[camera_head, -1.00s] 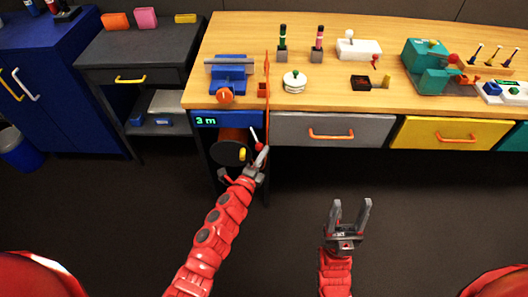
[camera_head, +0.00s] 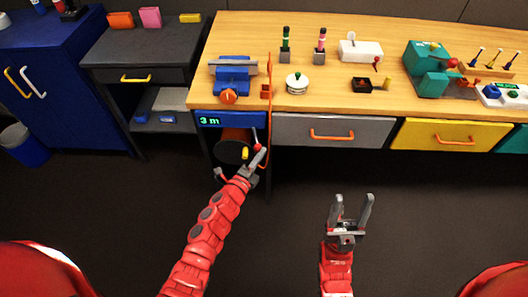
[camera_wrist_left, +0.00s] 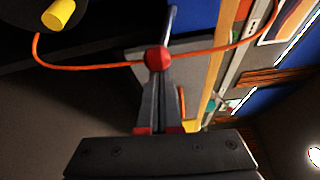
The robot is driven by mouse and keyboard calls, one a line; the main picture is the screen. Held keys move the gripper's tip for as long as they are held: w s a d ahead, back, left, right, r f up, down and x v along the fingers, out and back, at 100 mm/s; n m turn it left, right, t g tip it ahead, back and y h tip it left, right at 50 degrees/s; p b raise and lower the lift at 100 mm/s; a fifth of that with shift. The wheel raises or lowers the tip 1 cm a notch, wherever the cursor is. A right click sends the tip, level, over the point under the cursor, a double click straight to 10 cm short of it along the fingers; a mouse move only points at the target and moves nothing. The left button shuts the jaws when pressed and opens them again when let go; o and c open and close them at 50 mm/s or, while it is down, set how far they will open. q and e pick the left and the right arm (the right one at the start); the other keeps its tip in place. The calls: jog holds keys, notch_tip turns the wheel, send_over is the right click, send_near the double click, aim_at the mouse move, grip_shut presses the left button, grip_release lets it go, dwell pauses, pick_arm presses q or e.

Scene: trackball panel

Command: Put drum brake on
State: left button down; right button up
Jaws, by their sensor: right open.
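The dark drum (camera_head: 233,149) with an orange body hangs under the left end of the bench, with a yellow handle (camera_head: 245,153) on its face; the handle also shows in the left wrist view (camera_wrist_left: 60,14). A grey lever with a red ball knob (camera_head: 257,147) hangs beside the drum. My left gripper (camera_head: 259,157) is at this knob, its fingers close together. In the left wrist view the red knob (camera_wrist_left: 157,59) sits at the fingertips and hides them; I cannot tell whether they touch. My right gripper (camera_head: 351,205) is open and empty over the floor.
An orange cable (camera_wrist_left: 95,64) crosses behind the knob and runs up past the bench edge. A blue "3 m" display (camera_head: 230,120) is above the drum. A grey drawer (camera_head: 333,131) is to the right. The floor in front is clear.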

pick_arm(q)
jog(key=a+m+g+h+b, duration=0.6)
jog(key=a+h+b, duration=0.1)
jog(key=b, duration=0.1)
jog(key=shift+w+m+g+b, duration=0.25)
jog(key=shift+m+g+b, duration=0.05)
jog(key=shift+g+b, duration=0.1)
dwell(0.6)
jog(key=s+a, duration=0.6)
jog(key=s, duration=0.1)
jog(key=shift+a, duration=0.15)
jog(key=shift+s, duration=0.1)
dwell(0.5)
